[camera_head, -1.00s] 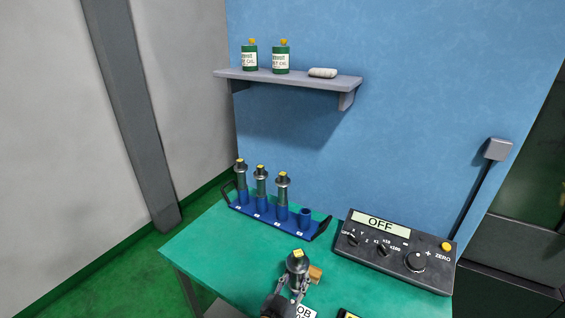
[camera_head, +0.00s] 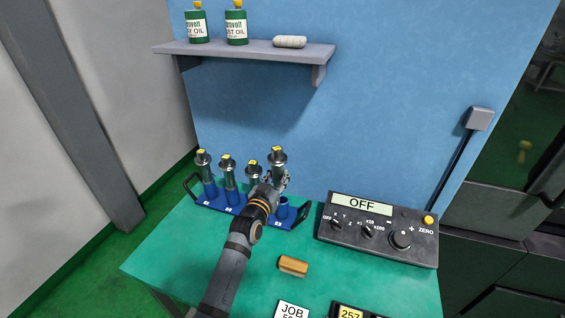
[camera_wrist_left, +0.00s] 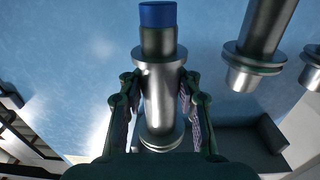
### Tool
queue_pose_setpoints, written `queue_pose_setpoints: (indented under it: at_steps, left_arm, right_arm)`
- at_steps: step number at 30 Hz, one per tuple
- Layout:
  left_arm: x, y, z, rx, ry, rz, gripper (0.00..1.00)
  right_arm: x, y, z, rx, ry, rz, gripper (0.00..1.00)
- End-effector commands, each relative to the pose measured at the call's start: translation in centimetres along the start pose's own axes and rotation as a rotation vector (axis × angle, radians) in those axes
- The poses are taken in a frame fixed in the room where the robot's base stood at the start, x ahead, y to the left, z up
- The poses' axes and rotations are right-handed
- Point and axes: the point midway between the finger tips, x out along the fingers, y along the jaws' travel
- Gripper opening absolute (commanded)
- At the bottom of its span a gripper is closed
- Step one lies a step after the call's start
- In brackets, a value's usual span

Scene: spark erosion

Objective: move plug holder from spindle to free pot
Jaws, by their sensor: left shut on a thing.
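The plug holder (camera_head: 278,158), a silver flanged body with a dark cone and yellow top, is upright in my left gripper (camera_head: 279,180). In the wrist view both fingers (camera_wrist_left: 158,108) press on the silver body of the holder (camera_wrist_left: 157,85). The free pot (camera_head: 283,208) is the blue pot at the right end of the rack, below the gripper. The held holder stands higher than its neighbours. A blue piece (camera_wrist_left: 157,14) shows at the end of the held holder; I cannot tell whether the two touch. My right gripper is not in view.
The blue rack (camera_head: 218,208) holds several other plug holders left of the free pot; one (camera_head: 254,170) is close to my gripper. A control box (camera_head: 378,230) reading OFF stands right. A wood-coloured block (camera_head: 293,266) lies in front. A shelf (camera_head: 250,50) hangs above.

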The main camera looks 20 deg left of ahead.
Motion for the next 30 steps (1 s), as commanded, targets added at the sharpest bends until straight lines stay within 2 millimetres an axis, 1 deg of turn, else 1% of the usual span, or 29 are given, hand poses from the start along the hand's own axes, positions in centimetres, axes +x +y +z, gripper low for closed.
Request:
queue_pose_setpoints:
  at_steps: [1,3,6,8,17,30]
  left_arm:
    - [1.2,0.1,-1.6,0.005,0.010,0.021,0.00]
    - [2.1,0.3,-2.7,0.009,0.009,0.046,0.00]
    - [2.7,0.5,-3.5,0.013,0.009,0.064,0.00]
    - [2.7,0.6,-3.6,0.012,0.010,0.068,0.00]
    - [2.7,0.6,-3.0,0.012,0.010,0.067,0.00]
    - [2.7,0.5,-0.6,0.011,0.009,0.066,0.00]
  right_arm:
    - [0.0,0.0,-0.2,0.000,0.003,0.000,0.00]
    - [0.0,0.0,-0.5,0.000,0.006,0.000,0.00]
    - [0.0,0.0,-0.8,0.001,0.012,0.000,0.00]
    - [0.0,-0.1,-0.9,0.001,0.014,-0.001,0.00]
    - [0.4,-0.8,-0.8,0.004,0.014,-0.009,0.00]
    - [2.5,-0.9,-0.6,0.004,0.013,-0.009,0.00]
